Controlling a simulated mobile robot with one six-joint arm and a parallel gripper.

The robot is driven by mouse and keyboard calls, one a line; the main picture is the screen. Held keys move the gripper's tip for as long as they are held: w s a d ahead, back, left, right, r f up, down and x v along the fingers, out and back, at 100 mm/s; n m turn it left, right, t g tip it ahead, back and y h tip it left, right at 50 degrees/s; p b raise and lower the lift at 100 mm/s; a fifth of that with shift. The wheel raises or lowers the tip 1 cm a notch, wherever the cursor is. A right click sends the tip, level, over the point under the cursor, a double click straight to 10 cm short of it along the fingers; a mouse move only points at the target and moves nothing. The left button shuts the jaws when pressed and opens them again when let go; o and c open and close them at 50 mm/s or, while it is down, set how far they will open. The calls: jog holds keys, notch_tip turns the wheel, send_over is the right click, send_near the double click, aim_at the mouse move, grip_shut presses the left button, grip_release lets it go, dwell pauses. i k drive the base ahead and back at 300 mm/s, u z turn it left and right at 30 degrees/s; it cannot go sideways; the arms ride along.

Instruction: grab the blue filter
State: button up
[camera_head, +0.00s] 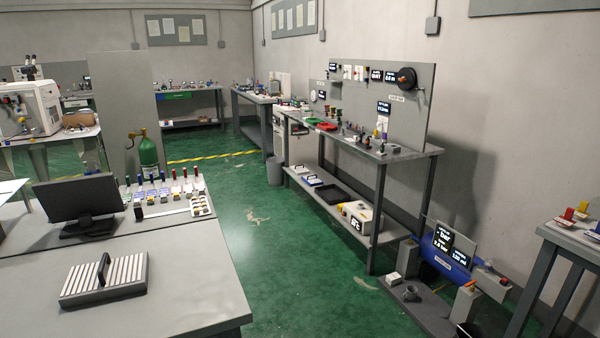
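I cannot pick out a blue filter with certainty. On the left table, a row of small upright items with coloured tops (163,187) stands behind the monitor's right side. Some tops look blue, others red or green, and they are too small to tell what they are. Small coloured items (345,130) also stand on the long bench by the right wall, also too small to identify. My gripper does not show in this view.
A monitor (85,196) and a ribbed block with a dark handle (104,280) stand on the left table (195,285). A green cylinder (147,151) stands behind it. A blue tank (444,262) is at lower right. The green floor aisle (265,215) is open between the tables.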

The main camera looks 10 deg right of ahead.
aim_at(312, 179)
jog(key=k, duration=0.65)
jog(key=z, duration=0.2)
jog(key=i, duration=1.6)
jog(key=z, duration=0.2)
jog(key=i, duration=1.7)
jog(key=z, duration=0.1)
